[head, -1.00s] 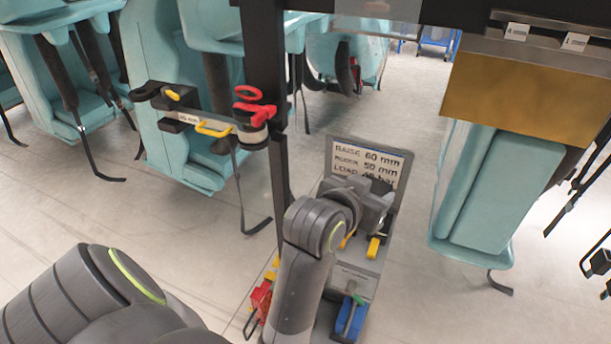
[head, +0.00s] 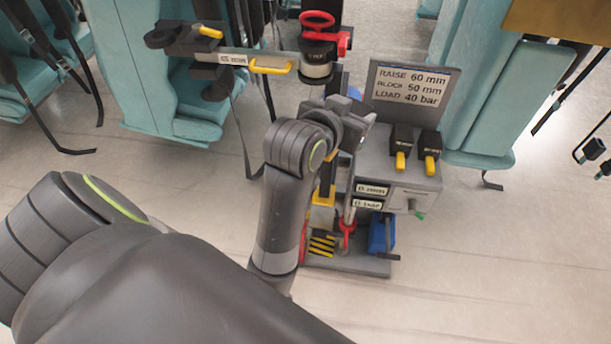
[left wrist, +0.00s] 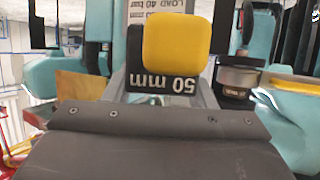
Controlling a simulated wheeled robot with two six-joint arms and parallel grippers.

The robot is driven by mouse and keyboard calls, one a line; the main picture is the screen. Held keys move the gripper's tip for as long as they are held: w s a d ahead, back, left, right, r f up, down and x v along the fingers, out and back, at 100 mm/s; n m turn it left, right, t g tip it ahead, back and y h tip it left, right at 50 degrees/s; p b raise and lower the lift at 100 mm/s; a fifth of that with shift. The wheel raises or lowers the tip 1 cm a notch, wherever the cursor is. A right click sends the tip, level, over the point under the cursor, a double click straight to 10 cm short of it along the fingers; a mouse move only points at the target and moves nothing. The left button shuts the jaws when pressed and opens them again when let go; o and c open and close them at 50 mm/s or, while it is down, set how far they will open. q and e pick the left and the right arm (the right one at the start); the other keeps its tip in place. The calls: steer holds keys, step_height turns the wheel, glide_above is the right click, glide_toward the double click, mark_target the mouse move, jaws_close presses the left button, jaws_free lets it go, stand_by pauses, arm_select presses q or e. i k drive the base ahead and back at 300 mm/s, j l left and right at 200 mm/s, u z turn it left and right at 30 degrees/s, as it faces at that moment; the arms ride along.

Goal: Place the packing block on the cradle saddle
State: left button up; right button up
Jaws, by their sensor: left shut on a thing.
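The packing block (left wrist: 161,88), black with a yellow grip and marked 50 mm, is in my left gripper in the left wrist view. My left gripper (head: 358,122) is shut on it, above the left side of the grey cart; in the head view the gripper and arm hide the block. A yellow bracket (head: 322,217) stands low on the cart beside my arm, partly hidden; I cannot tell whether it is the cradle saddle. My right gripper is not in view.
Two other black blocks with yellow grips (head: 401,150) (head: 428,152) stand on the cart's top (head: 375,168). Behind them is a sign (head: 408,90). A clamp arm with a red handwheel (head: 317,20) juts out above my gripper. Teal seats hang around. The floor at right front is clear.

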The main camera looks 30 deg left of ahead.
mark_target(317, 216)
steer(key=k+j+z, duration=0.15)
steer(key=k+j, duration=0.2)
steer(key=j, duration=0.25)
steer(key=k+j+z, duration=0.15)
steer(key=k+j, duration=0.2)
steer(key=j, duration=0.25)
steer(key=k+j+z, duration=0.2)
steer(key=k+j, duration=0.2)
steer(key=j, duration=0.15)
